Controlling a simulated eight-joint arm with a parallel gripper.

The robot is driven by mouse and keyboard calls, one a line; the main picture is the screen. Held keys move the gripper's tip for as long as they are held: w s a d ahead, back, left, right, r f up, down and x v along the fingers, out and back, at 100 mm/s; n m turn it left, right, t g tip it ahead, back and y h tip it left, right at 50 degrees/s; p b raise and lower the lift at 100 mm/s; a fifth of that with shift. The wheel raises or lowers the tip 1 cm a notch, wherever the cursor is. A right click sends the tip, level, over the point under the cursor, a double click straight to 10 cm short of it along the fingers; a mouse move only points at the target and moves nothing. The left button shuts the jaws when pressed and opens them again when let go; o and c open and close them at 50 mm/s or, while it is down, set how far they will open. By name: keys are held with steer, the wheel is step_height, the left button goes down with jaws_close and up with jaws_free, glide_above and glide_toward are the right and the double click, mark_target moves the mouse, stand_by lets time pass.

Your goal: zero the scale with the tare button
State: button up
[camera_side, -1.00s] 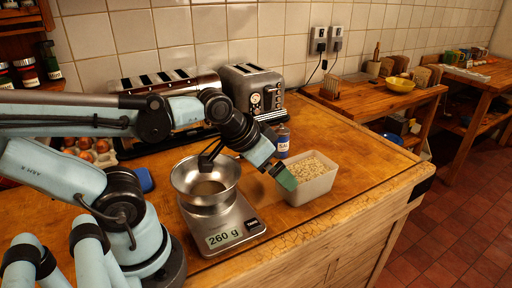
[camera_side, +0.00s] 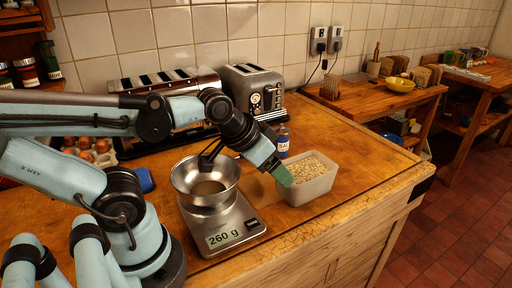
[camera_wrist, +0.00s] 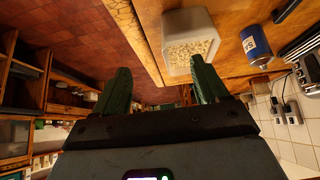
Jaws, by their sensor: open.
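The digital scale (camera_side: 237,216) stands near the counter's front edge in the side view, its display (camera_side: 222,239) reading 260 g. A small dark button with a light label (camera_side: 251,223), apparently the tare button, is at the right of its front. A steel bowl (camera_side: 205,203) stands upright on the scale; its inside is only partly visible. My gripper (camera_side: 282,175) is above and right of the scale, in front of the white tub. In the wrist view my gripper (camera_wrist: 162,84) shows two green fingers spread apart with nothing between them. The scale is not visible there.
A white tub of pale flakes (camera_side: 309,188) stands right of the scale; it also shows in the wrist view (camera_wrist: 186,60). A blue-labelled jar (camera_side: 283,143) is behind it. Toasters (camera_side: 255,90) line the wall. An egg tray (camera_side: 92,152) lies at left.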

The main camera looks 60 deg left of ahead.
jaws_close()
stand_by(1.4)
